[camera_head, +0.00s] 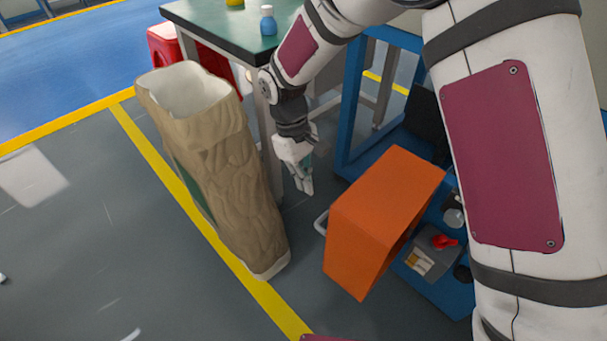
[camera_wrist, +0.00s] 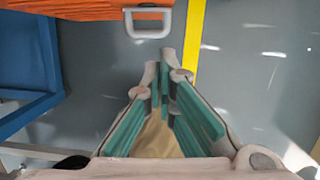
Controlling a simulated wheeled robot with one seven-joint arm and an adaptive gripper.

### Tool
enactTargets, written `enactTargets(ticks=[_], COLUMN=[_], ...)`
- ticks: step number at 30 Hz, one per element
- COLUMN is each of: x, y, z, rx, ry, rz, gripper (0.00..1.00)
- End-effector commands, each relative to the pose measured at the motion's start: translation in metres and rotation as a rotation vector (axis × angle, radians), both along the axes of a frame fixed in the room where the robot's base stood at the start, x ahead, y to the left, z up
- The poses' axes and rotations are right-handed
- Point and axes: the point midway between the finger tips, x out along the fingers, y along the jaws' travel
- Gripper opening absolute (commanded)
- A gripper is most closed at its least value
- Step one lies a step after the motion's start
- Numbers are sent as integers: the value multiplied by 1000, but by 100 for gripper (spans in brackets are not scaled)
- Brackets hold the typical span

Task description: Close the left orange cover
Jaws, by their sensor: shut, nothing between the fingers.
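The orange cover (camera_head: 382,212) stands swung open in the head view, angled out from a blue machine frame. A pale handle (camera_head: 321,223) sticks out on its left side. In the wrist view the cover (camera_wrist: 60,8) shows at the top left, and its handle (camera_wrist: 148,22) is at the top, beyond my fingertips. My gripper (camera_head: 306,188) points down, shut and empty, to the left of the cover and apart from the handle. In the wrist view my gripper (camera_wrist: 169,62) has its tips close together below the handle.
A tall brown sack (camera_head: 225,165) with a white lining stands left of my gripper. A green-topped table (camera_head: 225,25) with a blue bottle (camera_head: 268,20) is behind it. The blue frame (camera_head: 350,110) holds a grey box (camera_head: 432,252). Grey floor lies at the left.

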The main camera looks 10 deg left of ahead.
Motion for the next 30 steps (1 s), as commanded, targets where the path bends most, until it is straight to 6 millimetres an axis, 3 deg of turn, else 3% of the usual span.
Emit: enactTargets(ticks=[1,7,15,30], x=[-2,-7,-26,-29], y=[-2,-10,-38,-42], z=[-14,-51,-46,-45], rx=[0,0,1,1], ry=[1,1,-2,-1], rz=[0,-1,-2,0], gripper=[0,0,0,0])
